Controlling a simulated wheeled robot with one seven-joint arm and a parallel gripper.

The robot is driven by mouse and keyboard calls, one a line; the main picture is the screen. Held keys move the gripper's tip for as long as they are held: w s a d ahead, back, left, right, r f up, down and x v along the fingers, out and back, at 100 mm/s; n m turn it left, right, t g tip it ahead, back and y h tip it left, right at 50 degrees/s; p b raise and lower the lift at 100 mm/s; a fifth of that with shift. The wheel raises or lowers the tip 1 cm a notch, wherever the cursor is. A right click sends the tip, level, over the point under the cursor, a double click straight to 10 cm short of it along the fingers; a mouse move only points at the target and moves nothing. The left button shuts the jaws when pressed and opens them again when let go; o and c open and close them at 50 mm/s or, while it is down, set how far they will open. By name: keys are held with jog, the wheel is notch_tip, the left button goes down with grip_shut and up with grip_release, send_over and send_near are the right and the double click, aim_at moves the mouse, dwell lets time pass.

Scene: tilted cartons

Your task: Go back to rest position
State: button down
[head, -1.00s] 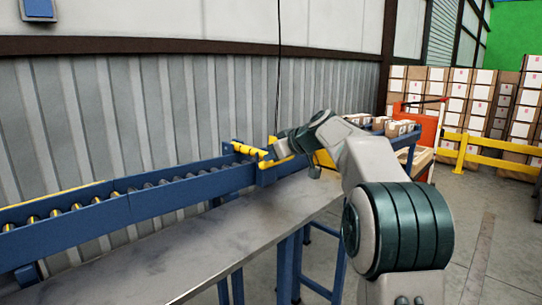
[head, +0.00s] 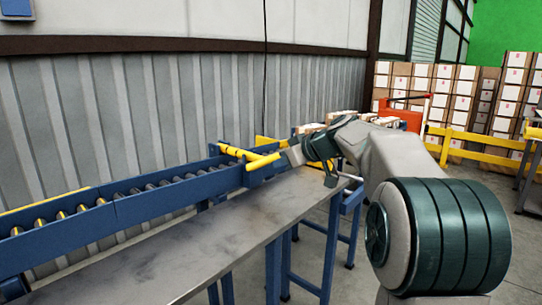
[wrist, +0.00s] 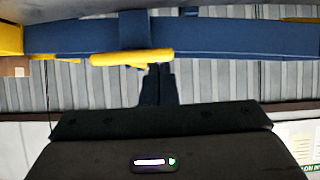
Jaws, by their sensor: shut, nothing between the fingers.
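My gripper (wrist: 158,84) shows in the wrist view as two dark fingers side by side, shut and empty. Beyond the fingers are a blue conveyor rail (wrist: 230,38) and a yellow bar (wrist: 130,58). In the head view my arm reaches forward from the lower right, and its wrist end is just right of the yellow bar (head: 262,163) at the conveyor's end. The fingers are too small to make out there.
A blue roller conveyor (head: 120,212) runs along the corrugated wall. A bare grey metal table (head: 190,252) stands in front of it. Small cartons (head: 310,128) lie on the farther conveyor. Stacked cartons (head: 440,90) and a yellow barrier (head: 480,143) stand at the back right.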

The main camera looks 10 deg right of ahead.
jog(key=s+r+m+g+h+p, duration=0.2)
jog(key=s+r+p, duration=0.2)
jog(key=s+p, duration=0.7)
jog(key=s+r+m+g+h+p, duration=0.2)
jog(key=s+r+p, duration=0.3)
jog(key=s+p, duration=0.7)
jog(key=s+r+m+g+h+p, duration=0.2)
jog(key=s+r+m+h+p, duration=0.1)
jog(key=s+p, duration=0.8)
jog(key=shift+s+a+r+m+p, duration=0.3)
jog(key=shift+s+a+r+m, duration=0.2)
jog(key=shift+s+r, duration=0.4)
jog(key=shift+a, duration=0.1)
